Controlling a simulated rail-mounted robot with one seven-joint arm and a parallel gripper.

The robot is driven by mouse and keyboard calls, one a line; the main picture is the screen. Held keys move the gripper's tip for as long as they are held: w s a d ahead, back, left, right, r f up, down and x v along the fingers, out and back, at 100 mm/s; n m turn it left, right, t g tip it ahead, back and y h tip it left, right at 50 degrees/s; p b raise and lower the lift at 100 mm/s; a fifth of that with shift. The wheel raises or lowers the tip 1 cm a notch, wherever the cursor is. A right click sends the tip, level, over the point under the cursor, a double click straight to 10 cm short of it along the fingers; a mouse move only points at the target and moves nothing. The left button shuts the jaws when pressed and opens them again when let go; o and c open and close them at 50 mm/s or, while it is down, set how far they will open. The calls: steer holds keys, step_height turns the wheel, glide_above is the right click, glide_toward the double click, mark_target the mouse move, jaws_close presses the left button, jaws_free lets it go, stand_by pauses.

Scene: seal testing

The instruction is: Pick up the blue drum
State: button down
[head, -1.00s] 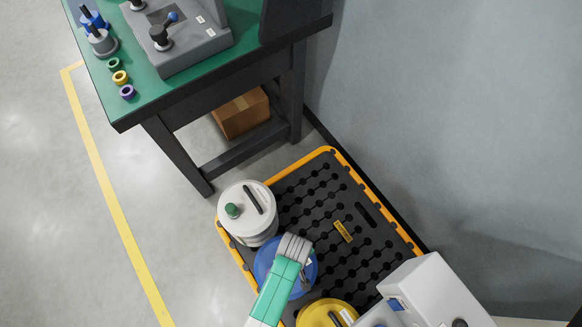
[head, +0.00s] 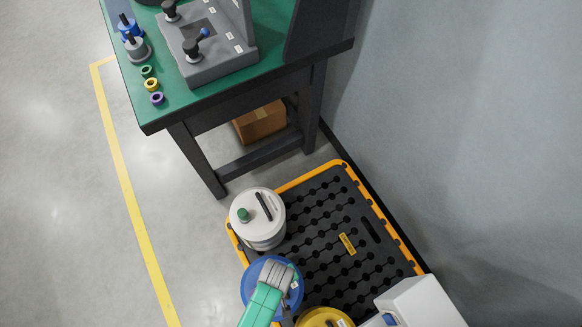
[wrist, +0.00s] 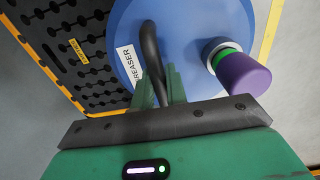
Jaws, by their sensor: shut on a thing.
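The blue drum (head: 252,283) shows in the head view near the left edge of the black pallet, partly covering its orange rim. My gripper (head: 284,274) is above it and hides part of its top. In the wrist view the blue drum lid (wrist: 195,25) fills the upper middle, with a white label ending "REASER" and a purple cap (wrist: 243,82) with a green band. The green fingers of my gripper (wrist: 160,88) are shut on the drum's black handle (wrist: 151,50). The drum's underside is hidden, so its exact height is unclear.
A white drum (head: 250,222) with a green cap stands close by on the spill pallet (head: 335,205). A yellow drum (head: 318,318) is at the bottom edge. A green-topped bench (head: 180,95) stands beyond, with a cardboard box (head: 260,122) beneath. Open floor lies left.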

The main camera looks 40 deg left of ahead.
steer(key=s, duration=0.2)
steer(key=s+p, duration=0.1)
steer(key=s, duration=0.2)
steer(key=s+a+r+p, duration=0.1)
steer(key=s, duration=0.2)
steer(key=shift+s, duration=0.25)
steer(key=shift+r+p, duration=0.55)
steer(key=shift+p, duration=0.3)
steer(key=shift+f, duration=0.1)
